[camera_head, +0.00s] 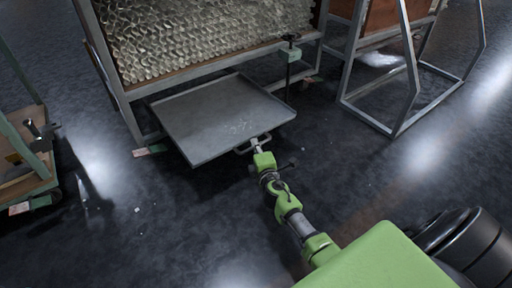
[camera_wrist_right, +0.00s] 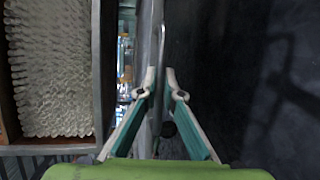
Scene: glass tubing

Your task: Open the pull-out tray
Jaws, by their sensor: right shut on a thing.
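The pull-out tray (camera_head: 222,115) is a flat grey metal tray low under the rack of glass tubing. It sticks well out from the rack's front. A wire handle (camera_head: 250,146) is on its front edge. My right gripper (camera_head: 259,148) is at this handle and shut on it. In the right wrist view its two fingers (camera_wrist_right: 161,85) close from both sides on the handle bar (camera_wrist_right: 159,45); the exact contact is small and dim. The tray's edge runs up the middle of that view. My left gripper is not in view.
The rack (camera_head: 120,100) holds a dense stack of glass tubes (camera_head: 205,35). A metal frame stand (camera_head: 411,85) is at right, a green cart (camera_head: 30,170) at left. The floor before the tray is clear except for small shards.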

